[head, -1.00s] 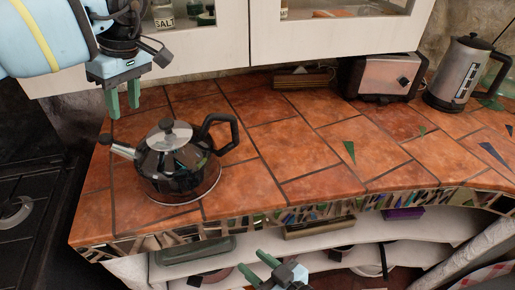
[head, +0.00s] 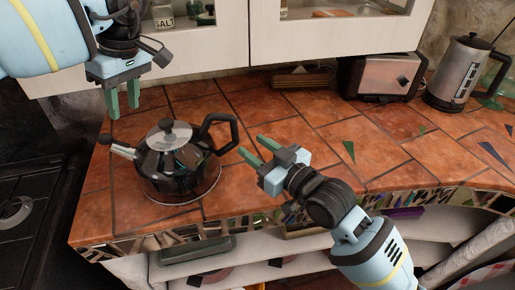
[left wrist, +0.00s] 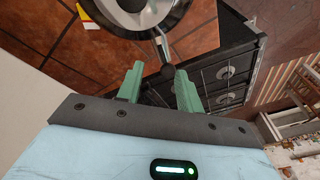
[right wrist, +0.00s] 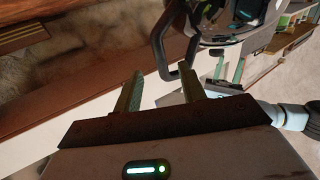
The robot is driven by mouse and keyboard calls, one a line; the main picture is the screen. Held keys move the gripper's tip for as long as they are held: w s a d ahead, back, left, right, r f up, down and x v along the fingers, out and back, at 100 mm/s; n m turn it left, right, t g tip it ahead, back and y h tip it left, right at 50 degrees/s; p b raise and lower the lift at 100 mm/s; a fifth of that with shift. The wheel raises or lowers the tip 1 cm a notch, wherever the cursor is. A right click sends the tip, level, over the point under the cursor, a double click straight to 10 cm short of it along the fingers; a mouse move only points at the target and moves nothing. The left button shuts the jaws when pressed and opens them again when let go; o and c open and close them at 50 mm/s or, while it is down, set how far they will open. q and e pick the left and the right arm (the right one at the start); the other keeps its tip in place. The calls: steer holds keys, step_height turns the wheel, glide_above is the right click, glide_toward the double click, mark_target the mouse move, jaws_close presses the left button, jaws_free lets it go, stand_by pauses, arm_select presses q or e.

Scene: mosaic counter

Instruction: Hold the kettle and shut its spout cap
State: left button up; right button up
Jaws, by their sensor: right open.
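The kettle (head: 172,177), dark and glossy with a steel top, stands upright on the tiled counter. Its black handle (head: 232,130) is on the right. The steel spout (head: 124,151) points left with a dark knob-like cap (head: 105,139) at its end; I cannot tell how far the cap is open. My left gripper (head: 123,112) is open and empty above the spout; the cap (left wrist: 168,71) shows just beyond its fingertips. My right gripper (head: 252,150) is open and empty, right of the kettle. Its fingers point at the handle (right wrist: 160,48), apart from it.
A toaster (head: 382,77) and a steel jug (head: 458,72) stand at the back right. A white cabinet (head: 225,45) hangs behind. A dark stove (head: 35,200) lies left of the counter edge.

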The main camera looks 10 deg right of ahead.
mark_target(238, 135)
steer(key=shift+x, duration=3.95)
jaws_close()
steer(key=shift+f, duration=0.1)
arm_select(q)
steer(key=c, duration=0.7)
steer(key=shift+a+r+m, duration=0.15)
steer(key=shift+m, duration=0.15)
jaws_close()
arm_select(e)
steer(key=shift+d, duration=0.1)
arm_select(q)
steer(key=s+a+r+m+t+h, duration=0.2)
steer(key=a+r+m, duration=0.3)
steer(key=r+m, duration=0.3)
steer(key=shift+s+a+r+m+t, duration=0.2)
steer(key=shift+s+m+t, duration=0.4)
steer(key=shift+m, duration=0.7)
